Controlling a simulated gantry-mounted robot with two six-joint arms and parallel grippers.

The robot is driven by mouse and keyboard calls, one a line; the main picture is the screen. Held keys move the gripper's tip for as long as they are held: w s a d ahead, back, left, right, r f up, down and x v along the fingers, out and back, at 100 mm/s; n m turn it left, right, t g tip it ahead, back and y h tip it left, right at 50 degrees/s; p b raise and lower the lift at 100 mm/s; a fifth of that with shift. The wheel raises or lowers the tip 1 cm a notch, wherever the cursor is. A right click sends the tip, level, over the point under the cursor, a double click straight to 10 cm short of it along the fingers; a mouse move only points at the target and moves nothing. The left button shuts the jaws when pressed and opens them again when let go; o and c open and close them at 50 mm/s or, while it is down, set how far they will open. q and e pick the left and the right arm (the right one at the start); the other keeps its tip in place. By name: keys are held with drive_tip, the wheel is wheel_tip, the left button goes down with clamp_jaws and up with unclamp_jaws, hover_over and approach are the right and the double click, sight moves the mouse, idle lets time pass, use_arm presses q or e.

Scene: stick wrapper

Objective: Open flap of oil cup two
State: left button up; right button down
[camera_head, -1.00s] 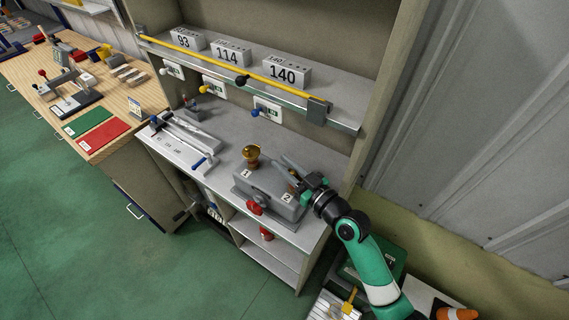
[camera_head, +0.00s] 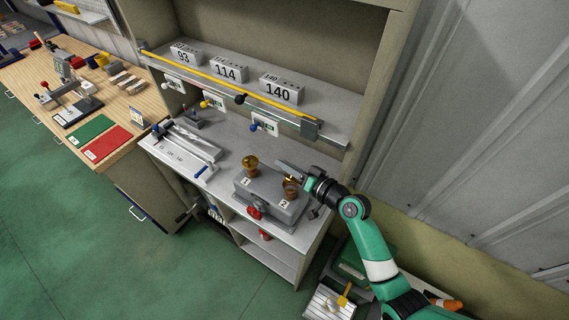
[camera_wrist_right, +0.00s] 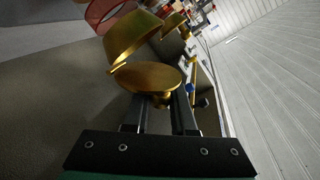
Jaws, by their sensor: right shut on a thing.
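Oil cup two (camera_head: 291,190) is a small brass-coloured cup above the label 2 on a grey block (camera_head: 262,200). In the right wrist view, its rounded brass body (camera_wrist_right: 130,38) shows at the upper left. Its round flap (camera_wrist_right: 148,77) is tilted away from the rim, with a gap between them. My right gripper (camera_head: 292,172) comes from the right, just above and behind the cup. In the wrist view, its fingers (camera_wrist_right: 159,104) are shut on a small brass part at the flap's edge. My left gripper is not in view.
Oil cup one (camera_head: 250,162) stands on the same block, to the left. A red knob (camera_head: 254,212) is on the block's front. A shelf with number blocks (camera_head: 280,88) and a yellow bar (camera_head: 215,82) is behind.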

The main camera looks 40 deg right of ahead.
drive_tip(key=shift+d+r+m+p, duration=0.1)
drive_tip(key=shift+d+m+p, duration=0.25)
drive_tip(key=shift+m, duration=0.25)
drive_tip(key=c, duration=0.7)
unclamp_jaws()
drive_tip(key=shift+c, duration=0.2)
drive_tip(key=s+r+p, duration=0.1)
drive_tip(key=s+r, duration=0.1)
drive_tip(key=s, duration=0.9)
drive_tip(key=shift+s+d+r, duration=0.15)
drive_tip(key=shift+d, duration=0.25)
